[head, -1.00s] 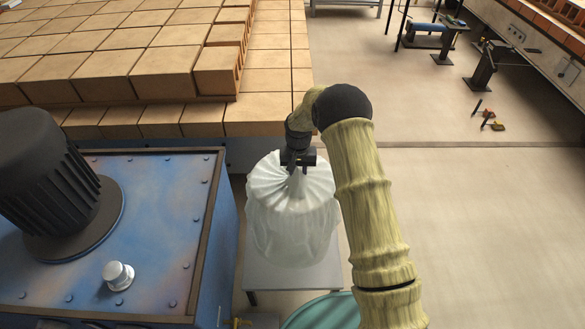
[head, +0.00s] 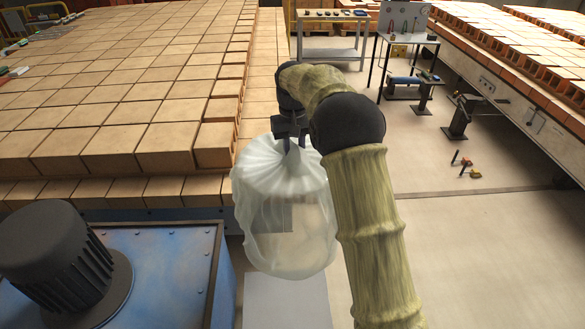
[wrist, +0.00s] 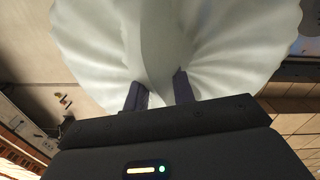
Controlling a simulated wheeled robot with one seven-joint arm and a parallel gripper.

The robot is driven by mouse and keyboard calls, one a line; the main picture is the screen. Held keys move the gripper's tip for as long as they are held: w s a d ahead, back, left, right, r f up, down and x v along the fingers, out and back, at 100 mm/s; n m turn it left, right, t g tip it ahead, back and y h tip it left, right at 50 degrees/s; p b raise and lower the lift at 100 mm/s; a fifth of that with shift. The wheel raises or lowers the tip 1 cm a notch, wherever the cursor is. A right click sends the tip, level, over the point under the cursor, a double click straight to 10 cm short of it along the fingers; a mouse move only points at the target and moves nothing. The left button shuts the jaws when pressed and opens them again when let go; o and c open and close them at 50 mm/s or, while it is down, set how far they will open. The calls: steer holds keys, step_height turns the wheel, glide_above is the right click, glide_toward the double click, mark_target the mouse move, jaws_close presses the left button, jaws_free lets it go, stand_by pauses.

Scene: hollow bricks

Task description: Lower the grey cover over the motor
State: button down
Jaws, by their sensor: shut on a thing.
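The cover (head: 285,225) is a pale, whitish, see-through bag with a gathered top. My gripper (head: 291,142) is shut on that gathered top, and the cover hangs below it. In the wrist view, the two fingers (wrist: 160,92) pinch the cloth (wrist: 215,45), which spreads out in folds. The motor (head: 55,255) is black and ribbed, and it stands bare on a blue box (head: 175,265) at the lower left. The cover hangs to the right of the motor, apart from it. The lower part of the motor's box is out of view.
A small grey stand (head: 287,303) shows below the cover. Large stacks of tan bricks (head: 130,105) fill the area behind the motor. A workbench (head: 333,35) and a tool table (head: 405,40) stand at the back. Open floor (head: 460,255) lies on the right.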

steer(key=s+r+p, duration=0.1)
steer(key=r+p, duration=0.2)
steer(key=r, duration=0.6)
steer(key=s+r+n+p, duration=0.1)
steer(key=r+p, duration=0.3)
steer(key=r, duration=0.5)
steer(key=s+d+r+n+p, duration=0.1)
steer(key=s+r+p, duration=0.2)
steer(key=r, duration=0.7)
steer(key=shift+p, duration=0.45)
steer(key=shift+r, duration=0.1)
